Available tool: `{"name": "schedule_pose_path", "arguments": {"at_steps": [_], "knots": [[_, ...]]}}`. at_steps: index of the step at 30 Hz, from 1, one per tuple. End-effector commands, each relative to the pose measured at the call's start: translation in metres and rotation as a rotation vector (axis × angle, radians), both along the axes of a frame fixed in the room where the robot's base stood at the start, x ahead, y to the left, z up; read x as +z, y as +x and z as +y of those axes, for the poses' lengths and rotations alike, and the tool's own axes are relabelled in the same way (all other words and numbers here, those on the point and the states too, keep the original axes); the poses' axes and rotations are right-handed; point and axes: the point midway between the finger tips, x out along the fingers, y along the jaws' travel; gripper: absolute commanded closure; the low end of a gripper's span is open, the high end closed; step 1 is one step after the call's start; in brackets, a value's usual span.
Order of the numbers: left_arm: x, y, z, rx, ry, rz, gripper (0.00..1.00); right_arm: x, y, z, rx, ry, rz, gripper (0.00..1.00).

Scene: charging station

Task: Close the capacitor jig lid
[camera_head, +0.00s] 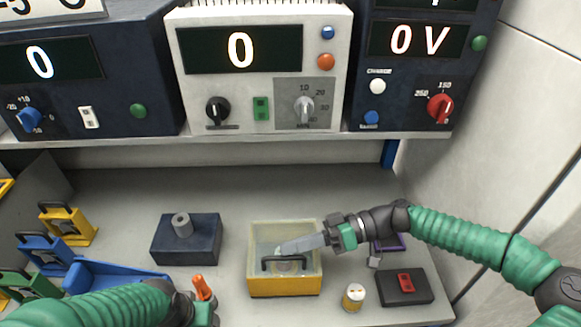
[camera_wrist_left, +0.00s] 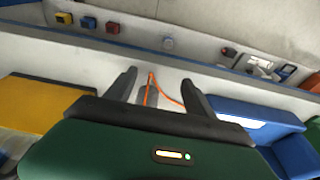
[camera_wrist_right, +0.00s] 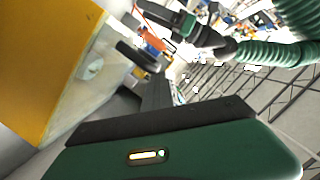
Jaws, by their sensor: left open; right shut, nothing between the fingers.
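The capacitor jig (camera_head: 285,286) is a yellow box with a pale, translucent upper part and a dark handle, at the middle front of the bench. My right gripper (camera_head: 282,249) reaches in from the right. Its fingers are shut and empty, over the translucent part near the handle; I cannot tell if they touch it. The lid's exact angle is unclear. In the right wrist view the yellow side of the jig (camera_wrist_right: 45,60) is at the left, beside the shut fingers (camera_wrist_right: 157,88). My left gripper (camera_head: 206,308) is low in the head view; its fingers are open in the left wrist view (camera_wrist_left: 158,88).
A dark block with a grey cylinder (camera_head: 186,240) stands left of the jig. A small yellow-white capacitor (camera_head: 353,297) and a black box with a red switch (camera_head: 405,285) are right. An orange object (camera_head: 202,287) is by my left gripper. Instruments line the shelf above.

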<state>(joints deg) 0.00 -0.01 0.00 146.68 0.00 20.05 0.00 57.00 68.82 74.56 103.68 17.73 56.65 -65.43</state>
Motion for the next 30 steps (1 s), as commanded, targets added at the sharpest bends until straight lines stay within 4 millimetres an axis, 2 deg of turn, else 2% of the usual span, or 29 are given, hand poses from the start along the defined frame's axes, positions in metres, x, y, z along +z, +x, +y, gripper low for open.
{"name": "schedule_pose_path", "arguments": {"at_steps": [13,17,20,21,30], "knots": [[-0.001,0.0,0.0,0.0,0.0,0.0,0.37,-0.004,-0.003,0.0,0.008,-0.009,0.003,1.0],[0.003,0.0,0.0,0.0,0.0,0.0,0.37,0.012,-0.002,-0.001,0.006,-0.008,0.001,1.0],[0.007,0.0,0.0,0.0,0.0,0.0,0.37,0.038,0.0,-0.001,0.002,-0.004,-0.001,1.0],[0.005,0.0,0.0,0.0,0.0,0.0,0.37,0.034,-0.016,-0.002,0.003,-0.003,0.004,1.0],[0.012,0.0,0.0,0.0,0.0,0.0,0.37,0.044,-0.105,0.003,0.0,0.0,0.004,1.0]]}}
